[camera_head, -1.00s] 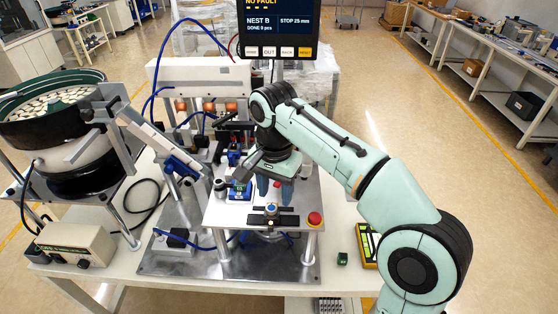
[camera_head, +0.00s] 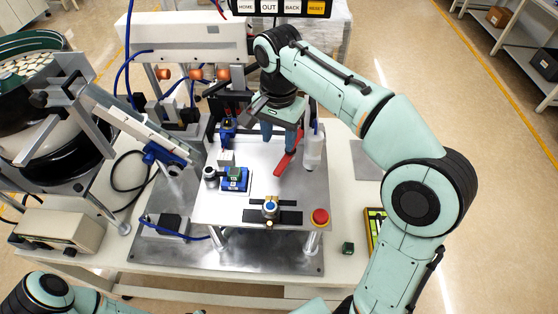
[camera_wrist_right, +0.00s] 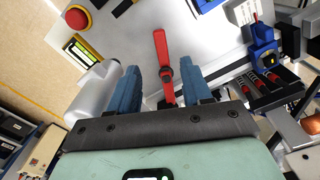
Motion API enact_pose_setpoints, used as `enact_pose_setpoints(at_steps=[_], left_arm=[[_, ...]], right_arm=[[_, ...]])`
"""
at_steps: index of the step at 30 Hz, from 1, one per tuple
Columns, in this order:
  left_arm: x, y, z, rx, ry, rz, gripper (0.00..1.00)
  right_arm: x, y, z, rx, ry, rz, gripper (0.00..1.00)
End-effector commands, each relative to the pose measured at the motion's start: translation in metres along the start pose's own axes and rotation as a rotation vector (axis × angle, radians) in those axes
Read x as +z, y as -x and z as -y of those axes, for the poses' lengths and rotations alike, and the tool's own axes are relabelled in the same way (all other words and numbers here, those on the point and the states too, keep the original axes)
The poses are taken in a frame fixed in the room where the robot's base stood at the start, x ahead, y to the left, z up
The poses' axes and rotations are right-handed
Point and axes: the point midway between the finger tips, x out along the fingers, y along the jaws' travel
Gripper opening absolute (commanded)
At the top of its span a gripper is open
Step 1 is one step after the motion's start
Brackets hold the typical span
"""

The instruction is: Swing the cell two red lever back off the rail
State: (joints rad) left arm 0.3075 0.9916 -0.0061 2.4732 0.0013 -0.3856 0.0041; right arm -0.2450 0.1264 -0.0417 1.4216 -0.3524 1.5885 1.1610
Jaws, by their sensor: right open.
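The red lever (camera_head: 286,161) lies at the back right of the raised light plate, its near end pointing toward the plate's middle. In the right wrist view the red lever (camera_wrist_right: 160,48) stretches away from between my fingers, with a dark pivot or knob partway along. My right gripper (camera_head: 281,143) is over the lever's far part, with its blue fingers pointing down. In the right wrist view my right gripper (camera_wrist_right: 160,88) is open, one finger on each side of the lever; contact cannot be told. My left gripper is out of the head view.
On the plate (camera_head: 215,212) stand a blue fixture (camera_head: 236,180) and a black clamp bar (camera_head: 290,217). A red stop button (camera_head: 320,216) is at its front right corner. A white cylinder (camera_head: 313,150) stands close right of my right gripper. A feeder bowl (camera_head: 35,120) is at left.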

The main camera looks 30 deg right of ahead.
Motion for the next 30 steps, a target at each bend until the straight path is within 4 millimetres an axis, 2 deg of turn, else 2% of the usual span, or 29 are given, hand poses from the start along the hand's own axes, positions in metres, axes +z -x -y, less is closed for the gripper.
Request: enact_pose_setpoints(at_steps=[1, 6, 12, 15, 20, 28, 29, 30], left_arm=[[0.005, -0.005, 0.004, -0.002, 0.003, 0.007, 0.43], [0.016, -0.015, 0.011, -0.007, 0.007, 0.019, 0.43], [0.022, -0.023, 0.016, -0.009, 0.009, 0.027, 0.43], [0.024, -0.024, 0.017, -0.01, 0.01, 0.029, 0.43], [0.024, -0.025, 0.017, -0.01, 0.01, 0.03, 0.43], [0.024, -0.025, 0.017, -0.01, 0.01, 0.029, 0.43], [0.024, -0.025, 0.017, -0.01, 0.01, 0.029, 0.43], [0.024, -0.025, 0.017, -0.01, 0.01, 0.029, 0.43]], right_arm=[[0.001, -0.014, -0.002, 0.007, -0.001, 0.004, 0.49], [0.001, -0.052, -0.002, 0.008, -0.001, 0.004, 0.49], [0.001, -0.087, -0.002, 0.004, -0.001, 0.003, 0.49], [0.0, -0.099, -0.001, 0.003, -0.001, 0.002, 0.49], [0.0, -0.108, -0.001, 0.001, -0.001, 0.001, 0.49], [0.0, -0.109, 0.0, 0.0, -0.001, 0.0, 0.49], [0.0, -0.109, 0.0, 0.0, -0.001, 0.0, 0.46], [0.0, -0.108, 0.0, 0.0, -0.001, 0.0, 0.33]])
